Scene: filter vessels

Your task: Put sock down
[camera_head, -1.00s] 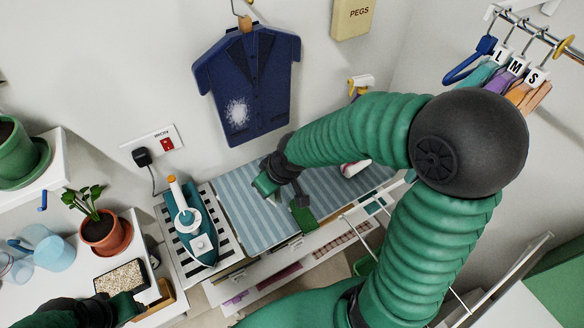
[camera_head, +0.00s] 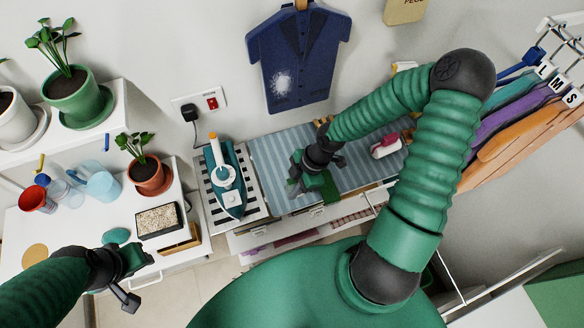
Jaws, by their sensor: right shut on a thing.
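My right gripper (camera_head: 311,186) is over the blue striped ironing surface (camera_head: 272,160), near its front edge. It is shut on a dark green flat piece (camera_head: 328,190), seemingly the sock; its outline merges with the green fingers and is partly hidden. I cannot tell whether the piece touches the surface. My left gripper (camera_head: 133,275) is at the lower left, in front of the white counter and away from the ironing surface.
A teal iron (camera_head: 225,180) stands on a striped rest left of the surface. A red-and-white item (camera_head: 386,146) lies at its right. A blue jacket-shaped board (camera_head: 297,60) hangs behind. A seed tray (camera_head: 160,220), potted plant (camera_head: 146,172) and cups crowd the left counter.

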